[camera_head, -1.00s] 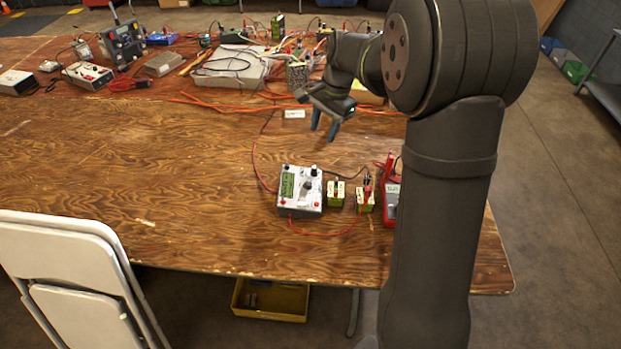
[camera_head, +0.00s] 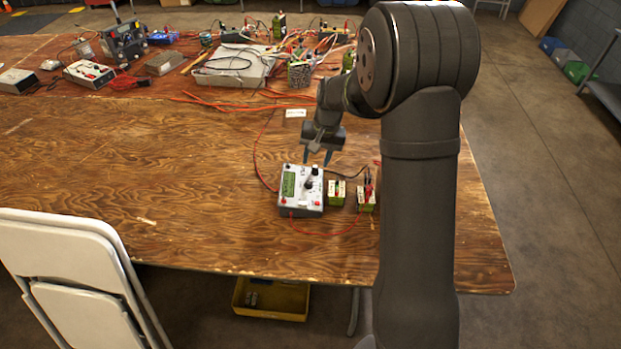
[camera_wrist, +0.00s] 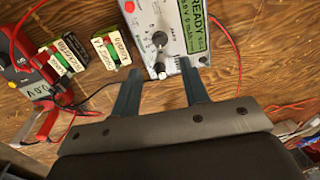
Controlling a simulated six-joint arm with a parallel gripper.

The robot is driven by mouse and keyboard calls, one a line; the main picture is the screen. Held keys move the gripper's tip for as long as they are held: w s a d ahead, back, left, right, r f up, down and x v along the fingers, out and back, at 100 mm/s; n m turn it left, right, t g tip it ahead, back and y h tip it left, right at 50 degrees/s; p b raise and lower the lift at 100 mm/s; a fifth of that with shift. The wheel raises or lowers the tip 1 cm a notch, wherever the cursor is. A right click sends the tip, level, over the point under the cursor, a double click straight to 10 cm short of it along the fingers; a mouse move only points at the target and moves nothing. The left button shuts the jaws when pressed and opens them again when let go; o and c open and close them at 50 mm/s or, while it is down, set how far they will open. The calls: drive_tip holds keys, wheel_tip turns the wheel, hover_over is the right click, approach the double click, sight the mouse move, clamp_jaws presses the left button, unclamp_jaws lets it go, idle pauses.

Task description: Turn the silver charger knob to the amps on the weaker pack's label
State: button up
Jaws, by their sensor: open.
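The charger (camera_head: 290,203), a grey-white box with a green screen, sits near the table's front; it also shows in the wrist view (camera_wrist: 146,10). The screen (camera_wrist: 194,22) shows READY. The label figures are not readable. My gripper (camera_head: 318,160) is open and empty, above the charger's far edge.
A red meter (camera_wrist: 18,72) stands beyond the packs; my arm hides it in the head view. Red and black leads (camera_head: 333,234) run around the charger and packs. Instruments and a grey case (camera_head: 235,65) crowd the back. The table's left middle is clear.

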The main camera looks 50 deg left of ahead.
sight(310, 182)
drive_tip(key=f, duration=0.6)
drive_tip(key=s+a+f, duration=0.1)
drive_tip(key=f, duration=0.2)
drive_tip(key=shift+s, duration=0.1)
clamp_jaws()
